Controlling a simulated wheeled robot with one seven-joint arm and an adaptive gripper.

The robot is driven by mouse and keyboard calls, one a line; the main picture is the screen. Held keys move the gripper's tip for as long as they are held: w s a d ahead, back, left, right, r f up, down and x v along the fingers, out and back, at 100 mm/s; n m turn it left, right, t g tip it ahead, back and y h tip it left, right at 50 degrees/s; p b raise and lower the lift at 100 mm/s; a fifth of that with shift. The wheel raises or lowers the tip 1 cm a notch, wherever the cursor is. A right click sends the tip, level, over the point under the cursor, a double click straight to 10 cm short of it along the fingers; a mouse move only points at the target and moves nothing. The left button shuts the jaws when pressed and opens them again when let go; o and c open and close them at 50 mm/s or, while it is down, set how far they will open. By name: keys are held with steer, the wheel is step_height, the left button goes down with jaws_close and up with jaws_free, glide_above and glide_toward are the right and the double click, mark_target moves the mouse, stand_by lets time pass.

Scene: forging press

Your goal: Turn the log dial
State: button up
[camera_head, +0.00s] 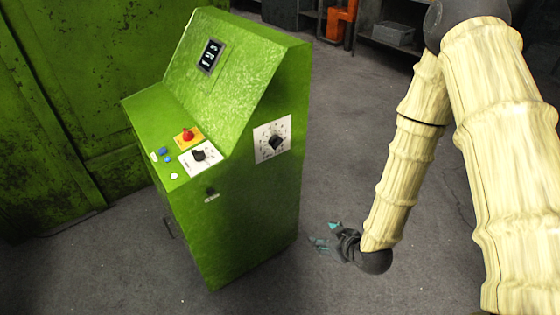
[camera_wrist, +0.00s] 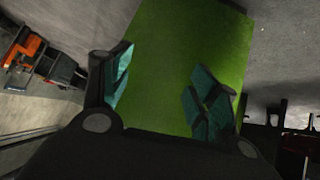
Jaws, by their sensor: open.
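A green control cabinet (camera_head: 250,200) stands at the left of the head view. A black knob on a white scale plate (camera_head: 272,142) sits on its right side face. A second black knob on a white plate (camera_head: 199,155) sits on the sloped console. I cannot read which one is the log dial. My gripper (camera_head: 326,240) is open and empty, to the right of the cabinet and lower than the side knob, apart from it. In the wrist view, the green cabinet face (camera_wrist: 165,60) shows between the teal finger pads; no knob shows there.
The console also carries a red button on a yellow plate (camera_head: 187,135), blue and white buttons, and a small display (camera_head: 210,56) above. A small black switch (camera_head: 211,192) is on the front. A green wall (camera_head: 60,90) stands at left. Grey floor is free around the gripper.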

steer(key=w+a+r+n+t+y+b, duration=0.3)
steer(key=w+a+r+n+t+b, duration=0.15)
steer(key=w+r, duration=0.45)
steer(key=n+t+y+b, duration=0.2)
steer(key=n+y+b, duration=0.1)
steer(key=n+b, duration=0.15)
glide_toward(279, 145)
steer(key=shift+g, duration=0.25)
steer(key=x, duration=0.9)
steer(key=shift+w+r+b, duration=0.1)
steer(key=shift+r+b, duration=0.05)
steer(key=shift+b, duration=0.2)
steer(key=shift+d, duration=0.1)
steer(key=shift+c, duration=0.2)
steer(key=c, duration=1)
